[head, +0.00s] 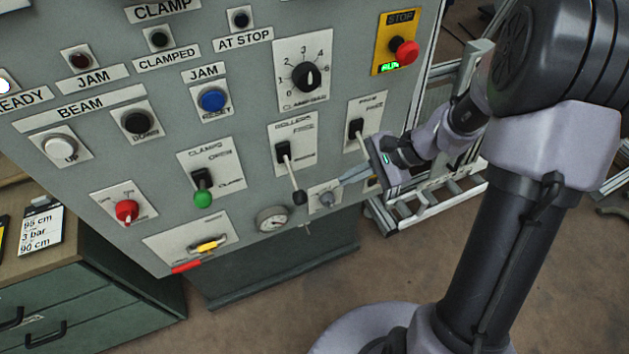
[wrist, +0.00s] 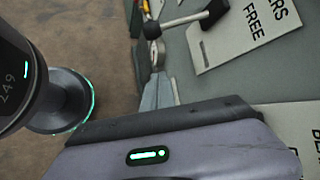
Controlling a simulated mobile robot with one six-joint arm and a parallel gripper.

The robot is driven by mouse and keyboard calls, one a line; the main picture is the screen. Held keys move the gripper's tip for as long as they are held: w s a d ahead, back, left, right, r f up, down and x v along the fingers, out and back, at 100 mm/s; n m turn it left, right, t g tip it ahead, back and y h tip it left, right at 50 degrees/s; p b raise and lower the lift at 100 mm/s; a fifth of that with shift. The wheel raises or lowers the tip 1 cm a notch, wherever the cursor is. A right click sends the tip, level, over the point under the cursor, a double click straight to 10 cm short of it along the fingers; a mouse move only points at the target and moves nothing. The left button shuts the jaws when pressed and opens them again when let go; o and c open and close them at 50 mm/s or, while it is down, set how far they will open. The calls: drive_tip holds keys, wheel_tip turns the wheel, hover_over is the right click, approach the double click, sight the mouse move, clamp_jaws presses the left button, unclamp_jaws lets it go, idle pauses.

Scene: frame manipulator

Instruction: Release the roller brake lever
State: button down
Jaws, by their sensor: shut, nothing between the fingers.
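The roller brake lever (head: 298,184) is a pale rod with a dark round knob, on a white plate (head: 308,140) reading ROLLERS, FREE at the top and BRAKE lower down. It slants downward from its dark pivot block, its knob below the plate. My gripper (head: 342,183) is right of the lever, apart from it, with its fingers shut and empty and pointing left. In the wrist view the shut fingers (wrist: 159,88) point up the picture, with the lever's rod (wrist: 182,22) and knob (wrist: 151,30) beyond their tips.
A similar lever (head: 357,128) on the plate to the right is partly hidden by my gripper. A grey knob (head: 326,198) lies just below my fingertips, and a round gauge (head: 272,219) is lower left. A green-knobbed clamp lever (head: 202,190) stands further left. Open floor lies below.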

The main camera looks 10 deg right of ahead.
sight(294, 180)
drive_tip(key=b+x, duration=0.5)
drive_tip(key=x, duration=0.5)
drive_tip(key=s+a+r, duration=0.1)
drive_tip(key=s+r, duration=0.1)
drive_tip(key=r, duration=0.1)
drive_tip(key=shift+a, duration=0.4)
